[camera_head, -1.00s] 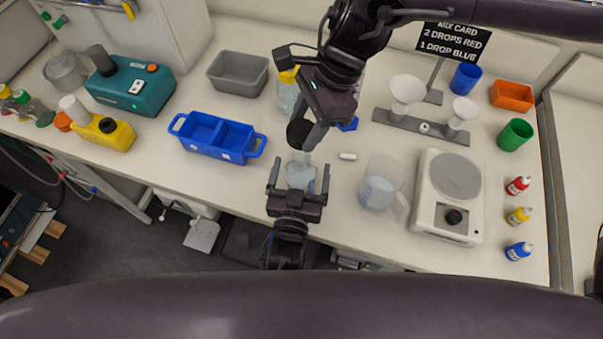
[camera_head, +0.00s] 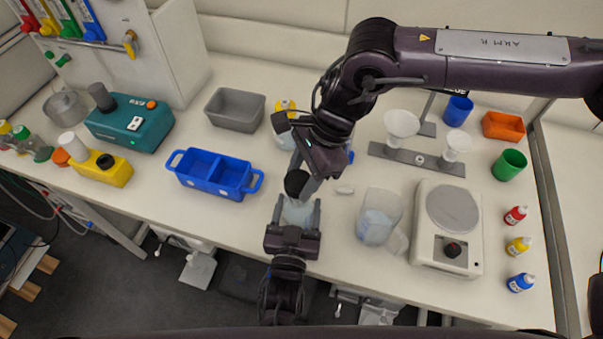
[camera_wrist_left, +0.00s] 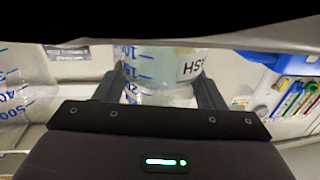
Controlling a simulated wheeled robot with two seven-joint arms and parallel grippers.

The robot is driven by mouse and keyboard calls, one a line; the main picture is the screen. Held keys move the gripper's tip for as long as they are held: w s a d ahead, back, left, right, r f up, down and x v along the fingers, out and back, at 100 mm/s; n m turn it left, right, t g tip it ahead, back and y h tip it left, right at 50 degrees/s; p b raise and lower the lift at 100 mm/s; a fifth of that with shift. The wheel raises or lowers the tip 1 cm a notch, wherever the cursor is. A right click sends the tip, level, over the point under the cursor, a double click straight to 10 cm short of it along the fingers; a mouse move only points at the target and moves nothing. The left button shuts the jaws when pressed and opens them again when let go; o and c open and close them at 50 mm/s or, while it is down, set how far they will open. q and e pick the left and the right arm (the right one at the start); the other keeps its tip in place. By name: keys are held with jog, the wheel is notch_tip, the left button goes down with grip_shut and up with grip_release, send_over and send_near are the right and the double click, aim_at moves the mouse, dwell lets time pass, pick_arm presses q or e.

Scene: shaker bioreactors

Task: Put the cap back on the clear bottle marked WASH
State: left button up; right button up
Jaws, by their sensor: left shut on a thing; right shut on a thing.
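The clear bottle (camera_head: 298,214) stands upright between the fingers of my left gripper (camera_head: 297,207), which is shut on it. In the left wrist view the bottle (camera_wrist_left: 155,72) shows blue graduation marks and a label with part of the word WASH, upside down. My right gripper (camera_head: 301,174) reaches down from above and is shut on the black cap (camera_head: 296,183). The cap is over the bottle's mouth and hides it. I cannot tell whether the cap touches the neck. A dark shape covers the top of the left wrist view.
A blue two-part tray (camera_head: 215,174) lies to the left, with a grey bin (camera_head: 235,110) behind it. A yellow-capped bottle (camera_head: 283,130) is partly hidden behind my right gripper. A white stir bar (camera_head: 345,190) lies nearby.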

jog(key=shift+f, duration=0.3)
jog(key=shift+f, duration=0.15)
jog(key=shift+f, duration=0.75)
jog(key=shift+f, duration=0.6)
